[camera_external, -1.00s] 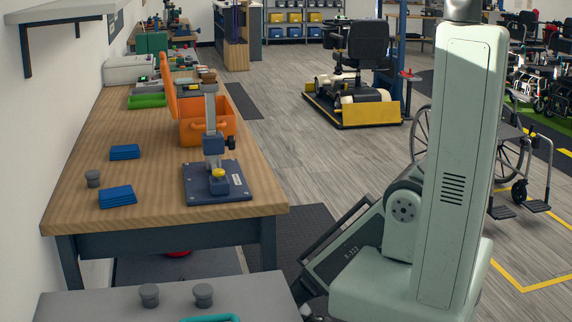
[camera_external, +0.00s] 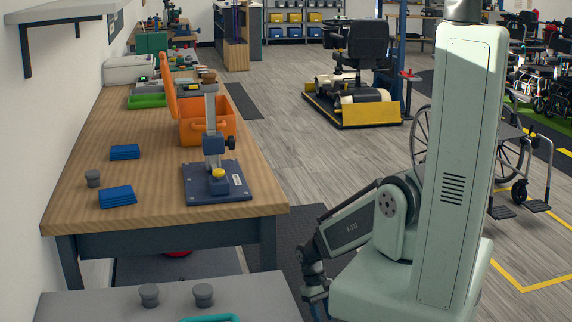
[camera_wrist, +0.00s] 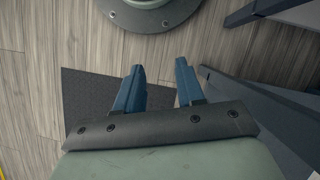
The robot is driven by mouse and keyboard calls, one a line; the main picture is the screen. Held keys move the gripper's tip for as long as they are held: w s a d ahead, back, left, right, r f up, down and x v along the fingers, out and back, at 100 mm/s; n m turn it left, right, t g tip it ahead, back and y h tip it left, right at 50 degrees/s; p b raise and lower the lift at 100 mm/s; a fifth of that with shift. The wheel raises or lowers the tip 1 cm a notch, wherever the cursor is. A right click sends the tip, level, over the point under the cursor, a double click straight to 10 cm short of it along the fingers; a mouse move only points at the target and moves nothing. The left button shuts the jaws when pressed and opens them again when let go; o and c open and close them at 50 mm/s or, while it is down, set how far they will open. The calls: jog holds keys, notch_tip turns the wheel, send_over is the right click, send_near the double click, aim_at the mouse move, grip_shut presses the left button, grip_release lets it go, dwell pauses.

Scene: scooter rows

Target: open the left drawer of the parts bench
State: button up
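A long wooden-topped bench (camera_external: 170,185) with a dark blue-grey frame stands at the left in the external view. No drawer front or handle can be made out on it, and I cannot tell whether this is the parts bench. My gripper (camera_wrist: 159,66) shows in the wrist view as two blue fingers set apart, with nothing between them. It points down over the floor. In the external view it is low beside my base, mostly hidden. Dark blue-grey panels (camera_wrist: 270,108) lie to the right of the fingers in the wrist view; I cannot tell if they are drawers.
A grey top (camera_external: 90,307) with two grey knobs and a teal item is in the foreground. The wooden bench carries an orange case (camera_external: 205,130), a blue-based stand (camera_external: 212,185) and blue pads (camera_external: 117,196). A dark mat (camera_wrist: 85,92) covers some floor. A wheelchair (camera_external: 515,160) stands right.

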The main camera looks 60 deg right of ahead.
jog(key=w+d+r+m+t, duration=0.2)
jog(key=w+d+r, duration=0.1)
jog(key=d, duration=0.5)
jog(key=w+d+r+m+t, duration=0.2)
jog(key=w+d+r, duration=0.1)
jog(key=d, duration=0.5)
jog(key=w+d+r+m+t+y, duration=0.1)
jog(key=w+d+r+m+t, duration=0.15)
jog(key=d+r, duration=0.55)
jog(key=w+d+r+m+t+y, duration=0.15)
jog(key=w+d+r+t, duration=0.25)
jog(key=d+r, duration=0.4)
jog(key=w+a+r+n+t+y, duration=0.2)
jog(key=w+r+y, duration=0.1)
jog(key=r, duration=0.4)
jog(key=w+a+r+n+t+y, duration=0.2)
jog(key=w+a+r+t+y, duration=0.15)
jog(key=r, duration=0.25)
jog(key=x, duration=1.2)
jog(key=shift+f+g, duration=0.3)
jog(key=shift+w+d, duration=0.1)
jog(key=shift+c, duration=0.4)
grip_shut()
